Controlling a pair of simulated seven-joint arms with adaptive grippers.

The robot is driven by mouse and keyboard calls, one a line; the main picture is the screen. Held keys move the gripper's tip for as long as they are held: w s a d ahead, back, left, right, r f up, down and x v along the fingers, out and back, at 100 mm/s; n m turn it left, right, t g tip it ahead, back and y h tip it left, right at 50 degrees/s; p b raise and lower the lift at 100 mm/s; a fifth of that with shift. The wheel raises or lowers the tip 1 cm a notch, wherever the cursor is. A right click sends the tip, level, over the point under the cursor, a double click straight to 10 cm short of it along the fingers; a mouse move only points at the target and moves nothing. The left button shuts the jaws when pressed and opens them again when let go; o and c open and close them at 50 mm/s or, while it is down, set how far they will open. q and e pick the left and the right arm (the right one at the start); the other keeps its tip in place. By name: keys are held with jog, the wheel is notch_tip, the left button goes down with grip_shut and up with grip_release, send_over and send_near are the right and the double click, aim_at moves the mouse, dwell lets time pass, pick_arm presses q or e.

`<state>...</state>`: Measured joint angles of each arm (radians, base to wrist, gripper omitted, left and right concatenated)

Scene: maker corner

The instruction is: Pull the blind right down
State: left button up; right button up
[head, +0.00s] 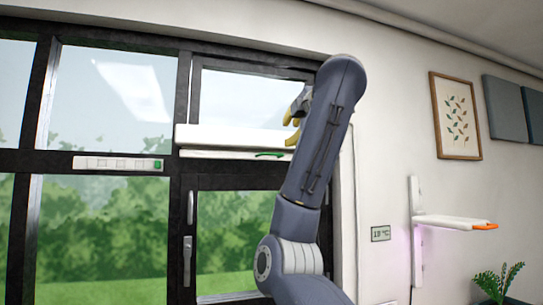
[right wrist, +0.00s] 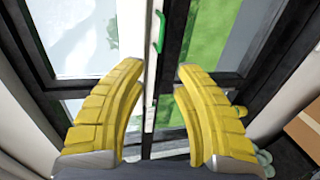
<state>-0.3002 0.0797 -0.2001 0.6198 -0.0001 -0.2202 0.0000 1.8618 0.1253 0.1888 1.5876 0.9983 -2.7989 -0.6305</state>
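The blind is rolled up in its white housing (head: 232,136) across the right-hand window. Its pale bottom bar (head: 215,155) sits just below the housing, with a green pull handle (head: 268,155) on it. My right gripper (head: 294,118) is raised beside the housing's right end, partly hidden behind my own forearm. In the right wrist view its yellow fingers (right wrist: 160,78) are spread, with nothing held. The green handle (right wrist: 159,32) shows ahead of the fingertips, apart from them. My left gripper is out of view.
A white strip with several squares and a green end (head: 118,163) is on the window frame at left. Window handles (head: 187,260) sit on the dark upright.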

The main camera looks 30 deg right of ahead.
aim_at(273, 154)
jog(key=x, duration=1.7)
jog(key=shift+w+f, duration=0.15)
jog(key=shift+f, duration=0.1)
grip_shut()
dwell(0.5)
